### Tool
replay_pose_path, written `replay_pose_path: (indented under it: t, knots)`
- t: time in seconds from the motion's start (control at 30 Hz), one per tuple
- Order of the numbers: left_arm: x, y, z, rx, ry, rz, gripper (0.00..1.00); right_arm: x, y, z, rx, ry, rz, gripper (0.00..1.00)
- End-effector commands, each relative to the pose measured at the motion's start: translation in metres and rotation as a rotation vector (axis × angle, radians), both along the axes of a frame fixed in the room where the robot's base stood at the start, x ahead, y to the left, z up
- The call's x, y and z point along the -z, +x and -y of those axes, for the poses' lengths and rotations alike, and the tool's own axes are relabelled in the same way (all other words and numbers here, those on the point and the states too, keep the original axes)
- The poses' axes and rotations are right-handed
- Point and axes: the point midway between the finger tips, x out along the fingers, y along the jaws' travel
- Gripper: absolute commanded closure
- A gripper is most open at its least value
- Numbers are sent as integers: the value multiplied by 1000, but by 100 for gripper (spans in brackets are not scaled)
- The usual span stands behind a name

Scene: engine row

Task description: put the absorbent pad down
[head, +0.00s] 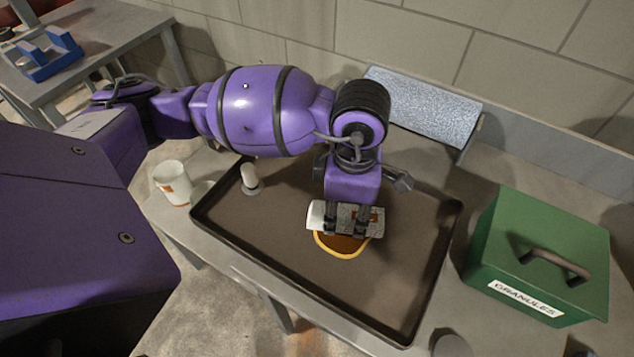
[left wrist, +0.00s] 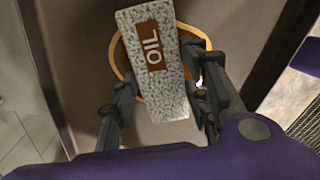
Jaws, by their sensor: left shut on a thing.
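The absorbent pad is a speckled grey-white block (head: 320,214) with a brown label; the label reads OIL in the left wrist view (left wrist: 138,20). My left gripper (head: 347,228) is shut on the pad, with one finger on each side of it in the left wrist view (left wrist: 160,112). The pad is over a brown patch with a yellow-orange outline (head: 340,250) on the dark tray (head: 290,262). The pad hides part of the patch. I cannot tell whether the pad touches the tray. My right gripper is not in view.
A green box labelled GRANULES (head: 500,255) stands right of the tray. A white cup (head: 172,183) is left of it, and a small white upright object (head: 250,180) stands in its left part. A speckled grey slab (head: 425,105) lies behind. The tray's front right is clear.

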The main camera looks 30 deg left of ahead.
Motion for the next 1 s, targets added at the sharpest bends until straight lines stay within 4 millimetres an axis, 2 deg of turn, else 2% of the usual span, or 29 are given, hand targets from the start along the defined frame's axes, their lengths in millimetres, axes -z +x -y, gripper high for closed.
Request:
replay_pose_path:
  t: [0.1,0.43,0.47,0.6,0.87,1.0]
  knots:
    - [10,1,1,2,0,3,79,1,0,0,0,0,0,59]
    - [13,1,1,2,0,4,79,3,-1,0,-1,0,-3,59]
    - [14,1,1,2,0,4,56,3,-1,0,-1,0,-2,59]
    - [12,2,1,2,0,6,38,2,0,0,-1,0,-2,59]
    - [12,2,1,2,-1,7,38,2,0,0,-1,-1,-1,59]
    - [5,3,1,2,-1,10,38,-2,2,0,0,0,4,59]
